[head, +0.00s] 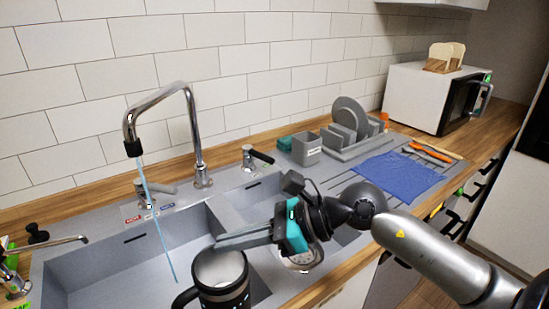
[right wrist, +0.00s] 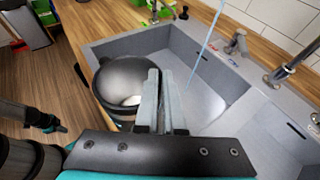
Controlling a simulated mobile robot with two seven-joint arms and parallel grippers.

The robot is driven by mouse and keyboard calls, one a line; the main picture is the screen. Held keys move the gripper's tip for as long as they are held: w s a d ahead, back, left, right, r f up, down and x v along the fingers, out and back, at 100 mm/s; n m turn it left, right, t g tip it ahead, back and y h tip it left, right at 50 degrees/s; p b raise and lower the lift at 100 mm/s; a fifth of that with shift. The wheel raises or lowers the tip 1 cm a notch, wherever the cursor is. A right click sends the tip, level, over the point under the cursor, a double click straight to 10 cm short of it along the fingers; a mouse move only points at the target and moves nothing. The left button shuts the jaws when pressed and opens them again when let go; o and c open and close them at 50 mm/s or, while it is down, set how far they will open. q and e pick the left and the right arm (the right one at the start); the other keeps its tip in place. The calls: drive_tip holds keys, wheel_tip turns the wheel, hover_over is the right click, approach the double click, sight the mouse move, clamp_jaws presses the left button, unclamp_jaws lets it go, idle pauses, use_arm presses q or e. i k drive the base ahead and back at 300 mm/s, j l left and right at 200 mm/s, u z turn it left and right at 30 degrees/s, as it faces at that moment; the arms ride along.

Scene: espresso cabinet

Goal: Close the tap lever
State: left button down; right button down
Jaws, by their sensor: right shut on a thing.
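The chrome tap (head: 190,130) arches over the left basin, and a thin blue water stream (head: 158,225) runs from its spout. A lever (head: 158,190) with red and blue marks sits left of the tap's foot; a grey lever also shows in the right wrist view (right wrist: 237,40). A second, black-handled lever (head: 258,156) stands right of the tap. What looks like my left gripper (right wrist: 48,122) is small and unclear there.
The sink (head: 90,262) has two basins. A small tap (head: 50,245) with a black knob stands at the left edge. A dish rack (head: 350,140), blue cloth (head: 400,175) and microwave (head: 425,95) stand to the right. The tiled wall bounds the back.

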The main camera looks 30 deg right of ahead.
sight(247, 149)
drive_tip(key=k+z, duration=0.4)
drive_tip(key=z, duration=1.3)
drive_tip(key=i+z, duration=0.3)
drive_tip(key=i, duration=0.3)
